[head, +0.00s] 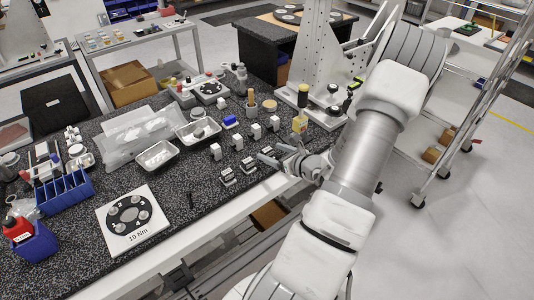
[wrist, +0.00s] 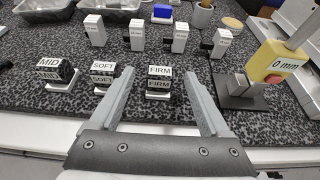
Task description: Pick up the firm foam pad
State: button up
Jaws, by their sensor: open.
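The firm foam pad (wrist: 159,87) is a small dark block with white FIRM labels on its top and front, on a white base. In the wrist view it is between and beyond my open gripper's fingers (wrist: 159,75); I see no contact. The soft pad (wrist: 103,75) is just left of my left finger, and the mid pad (wrist: 56,73) is farther left.
Several white blocks (wrist: 137,35) stand in a row behind the pads. A yellow "0 mm" gauge on a grey stand (wrist: 275,63) is close to my right finger. Metal trays (head: 198,131) and a "10 Nm" plate (head: 133,215) are on the speckled table.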

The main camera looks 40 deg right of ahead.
jog(key=shift+x, duration=0.95)
jog(key=shift+c, duration=0.2)
grip_shut()
